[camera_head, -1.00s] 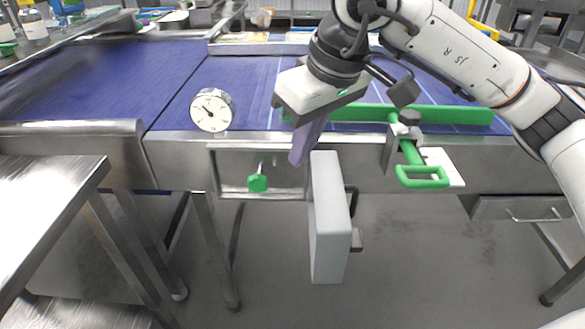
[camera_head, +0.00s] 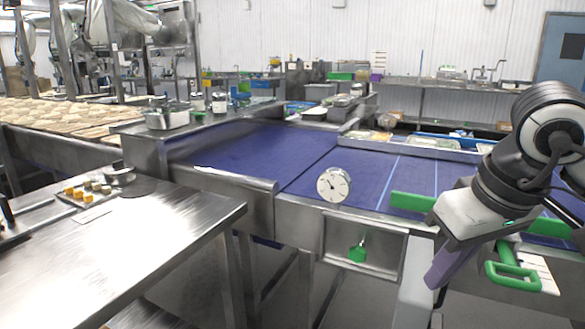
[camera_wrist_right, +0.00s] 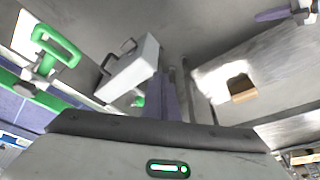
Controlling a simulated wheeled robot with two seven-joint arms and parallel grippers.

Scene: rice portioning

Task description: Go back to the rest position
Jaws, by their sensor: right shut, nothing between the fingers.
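My right gripper (camera_head: 434,283) has purple fingers pressed together with nothing between them. It points down in front of the conveyor's steel front side, right of the steel panel with the green knob (camera_head: 357,254). In the right wrist view its fingers (camera_wrist_right: 172,100) stand upright in the middle, beside a pale grey box (camera_wrist_right: 132,72). A purple finger-like part with a dark end, at the upper right of the right wrist view, looks like my left gripper (camera_wrist_right: 272,14). Its opening cannot be made out. No left arm shows in the head view.
The blue conveyor (camera_head: 250,152) lies behind my right gripper, with a round dial (camera_head: 333,185) at its front edge. A green handle (camera_head: 512,272) is right of the gripper. A steel table (camera_head: 150,245) stands at the left, its near part bare.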

